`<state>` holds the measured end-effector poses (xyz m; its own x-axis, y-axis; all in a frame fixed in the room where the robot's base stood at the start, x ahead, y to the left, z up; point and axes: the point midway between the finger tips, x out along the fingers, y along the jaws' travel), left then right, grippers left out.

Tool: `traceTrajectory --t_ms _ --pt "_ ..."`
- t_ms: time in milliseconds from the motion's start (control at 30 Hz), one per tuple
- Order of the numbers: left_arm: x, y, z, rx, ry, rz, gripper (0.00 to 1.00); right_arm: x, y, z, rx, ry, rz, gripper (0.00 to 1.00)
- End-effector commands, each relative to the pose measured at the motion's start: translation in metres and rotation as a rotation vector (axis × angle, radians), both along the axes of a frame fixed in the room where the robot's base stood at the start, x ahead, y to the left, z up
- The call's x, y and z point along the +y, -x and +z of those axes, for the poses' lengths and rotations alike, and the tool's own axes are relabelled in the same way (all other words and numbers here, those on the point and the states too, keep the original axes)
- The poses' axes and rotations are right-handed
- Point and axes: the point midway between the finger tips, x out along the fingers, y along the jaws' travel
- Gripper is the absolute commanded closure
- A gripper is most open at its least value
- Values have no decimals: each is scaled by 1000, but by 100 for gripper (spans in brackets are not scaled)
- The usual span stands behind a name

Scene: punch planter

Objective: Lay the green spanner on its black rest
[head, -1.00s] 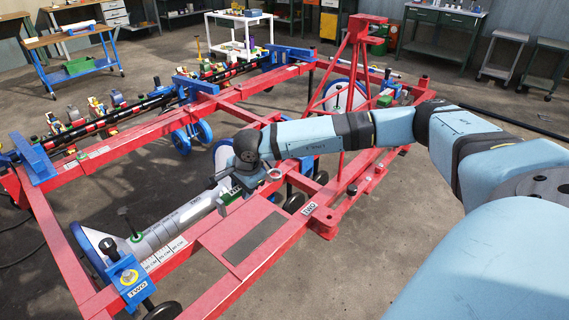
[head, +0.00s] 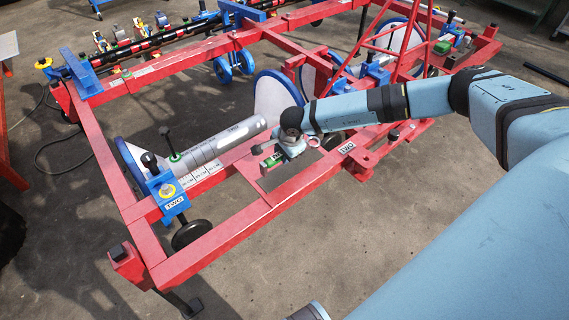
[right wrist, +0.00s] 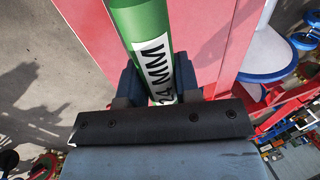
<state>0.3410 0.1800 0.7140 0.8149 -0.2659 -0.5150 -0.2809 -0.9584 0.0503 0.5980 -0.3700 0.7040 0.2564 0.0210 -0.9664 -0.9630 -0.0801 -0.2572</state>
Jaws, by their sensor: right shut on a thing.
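The green spanner (head: 270,161) is in my right gripper (head: 280,154), above the red frame in the head view. In the right wrist view its green handle (right wrist: 140,16) with a white "24 MM" label runs between the two fingers (right wrist: 158,86), which are shut on it. A red surface lies beyond it there. In the head view the spanner's ends are small and partly lost behind the gripper. I cannot make out a black rest for certain. My left gripper is not in view.
The red frame (head: 222,234) spreads across the floor. A grey-white cylinder (head: 216,147) with round end discs lies along it, beside a blue clamp block (head: 166,188) marked "TWO". A red tripod-like stand (head: 383,48) rises at the back right. Bare floor lies in front.

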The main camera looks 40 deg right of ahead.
Motion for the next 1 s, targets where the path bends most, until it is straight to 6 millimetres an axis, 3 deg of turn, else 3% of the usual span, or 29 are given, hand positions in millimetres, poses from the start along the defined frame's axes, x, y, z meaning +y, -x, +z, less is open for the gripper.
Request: traceTrajectory --t_ms 433,767,800,900,1000 --pt "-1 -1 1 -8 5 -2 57 1 0 -46 0 -1 0 100" --pt "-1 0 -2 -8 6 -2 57 0 0 -50 -1 -1 0 100" --pt "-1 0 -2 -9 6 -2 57 0 0 -51 -1 -1 0 67" --pt "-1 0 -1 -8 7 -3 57 0 0 -50 -1 -1 0 44" --pt "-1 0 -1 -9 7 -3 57 0 0 -49 -1 -1 0 44"
